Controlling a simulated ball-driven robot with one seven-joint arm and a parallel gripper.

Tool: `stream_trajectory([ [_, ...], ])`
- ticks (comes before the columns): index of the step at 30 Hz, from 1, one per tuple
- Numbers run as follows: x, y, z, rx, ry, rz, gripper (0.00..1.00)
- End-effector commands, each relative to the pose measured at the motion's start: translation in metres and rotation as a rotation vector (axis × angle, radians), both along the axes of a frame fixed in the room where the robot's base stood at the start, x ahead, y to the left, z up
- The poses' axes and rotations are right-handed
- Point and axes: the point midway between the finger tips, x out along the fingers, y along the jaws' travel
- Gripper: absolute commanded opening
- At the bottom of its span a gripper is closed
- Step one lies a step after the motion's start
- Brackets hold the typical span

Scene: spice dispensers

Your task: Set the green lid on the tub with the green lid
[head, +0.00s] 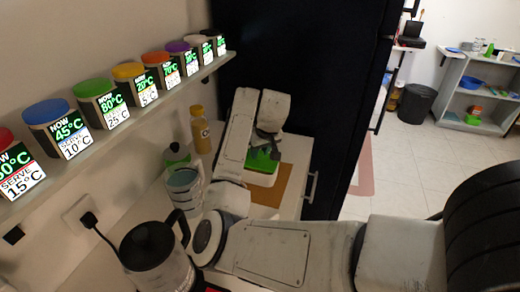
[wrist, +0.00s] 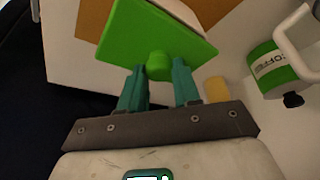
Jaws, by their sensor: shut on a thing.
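The green lid (wrist: 150,30) is square with a round knob. In the wrist view my gripper (wrist: 160,75) is shut on the knob, one teal finger on each side. In the head view the lid (head: 262,161) shows below my gripper (head: 266,146), partly hidden by it. A pale tub (head: 261,179) shows directly under the lid, over a brown board (head: 294,186). I cannot tell whether the lid touches the tub rim or hovers just above it. In the wrist view the lid hides most of what is beneath it.
A yellow bottle (head: 201,133) and a green-topped container (head: 176,155) stand left of my gripper. A shelf of spice dispensers (head: 101,104) runs along the wall. A dark cabinet (head: 300,70) stands behind.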

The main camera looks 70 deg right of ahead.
Motion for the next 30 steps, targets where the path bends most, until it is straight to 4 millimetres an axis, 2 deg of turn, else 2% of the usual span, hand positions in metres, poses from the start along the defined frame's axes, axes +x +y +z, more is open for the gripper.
stream_trajectory([
  [22, 0.000, 0.000, -0.015, 0.000, 0.000, 0.001, 0.02],
  [23, 0.000, 0.000, -0.014, 0.000, 0.000, 0.001, 0.35],
  [30, 0.000, 0.000, -0.014, 0.000, 0.000, 0.001, 0.57],
])
